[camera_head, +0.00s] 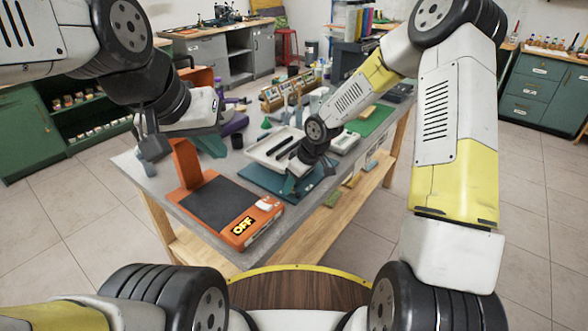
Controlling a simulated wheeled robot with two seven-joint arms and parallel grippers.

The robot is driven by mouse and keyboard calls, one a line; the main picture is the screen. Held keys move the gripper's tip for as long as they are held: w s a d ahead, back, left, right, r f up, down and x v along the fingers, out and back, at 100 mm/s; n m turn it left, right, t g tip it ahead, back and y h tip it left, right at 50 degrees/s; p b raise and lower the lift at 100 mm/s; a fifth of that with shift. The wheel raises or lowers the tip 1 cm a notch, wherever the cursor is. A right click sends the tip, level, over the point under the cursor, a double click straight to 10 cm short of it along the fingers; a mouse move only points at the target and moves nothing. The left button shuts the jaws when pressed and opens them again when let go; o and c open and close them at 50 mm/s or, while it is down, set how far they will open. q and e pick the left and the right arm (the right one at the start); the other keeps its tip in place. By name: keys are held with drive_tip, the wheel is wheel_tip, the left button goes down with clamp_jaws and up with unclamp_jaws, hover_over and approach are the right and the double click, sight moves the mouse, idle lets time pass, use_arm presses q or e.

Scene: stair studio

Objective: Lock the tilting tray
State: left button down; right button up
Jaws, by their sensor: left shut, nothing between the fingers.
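A shallow white tray (262,151) with dark bars lies on the worktable; it looks like the tilting tray, but its lock and tilt cannot be made out. A dark teal board (262,181) lies in front of it. My right gripper (291,184) points down over the board, at the tray's near right edge. Its fingers are small and partly hidden by the wrist, so their opening and any contact are unclear.
An orange device (262,216) with a black plate, an upright post and an OFF label occupies the near left of the worktable (150,184). A green mat (372,121), bottles and small parts crowd the far side. Cabinets line the walls; tiled floor is open around the table.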

sight(301, 195)
drive_tip(key=v, duration=0.7)
drive_tip(key=shift+r, duration=0.4)
drive_tip(key=shift+s, duration=0.1)
drive_tip(key=s+d+r+m+t+h, duration=0.1)
drive_tip(key=s+d+r+m+h, duration=0.1)
drive_tip(key=s+d+r, duration=0.4)
drive_tip(key=s+d+r+m+t+h, duration=0.1)
drive_tip(key=s+d+r+m, duration=0.2)
drive_tip(key=r, duration=0.5)
drive_tip(key=s+d+r+m, duration=0.2)
drive_tip(key=s+r, duration=0.2)
drive_tip(key=s, duration=0.3)
drive_tip(key=s+d+r+m+t+y, duration=0.1)
drive_tip(key=s+d+r+m, duration=0.1)
drive_tip(key=s, duration=0.6)
wheel_tip(301, 195, up, 2)
drive_tip(key=shift+r+m+t, duration=0.1)
drive_tip(key=shift+m+t, duration=0.2)
drive_tip(key=shift+m, duration=0.4)
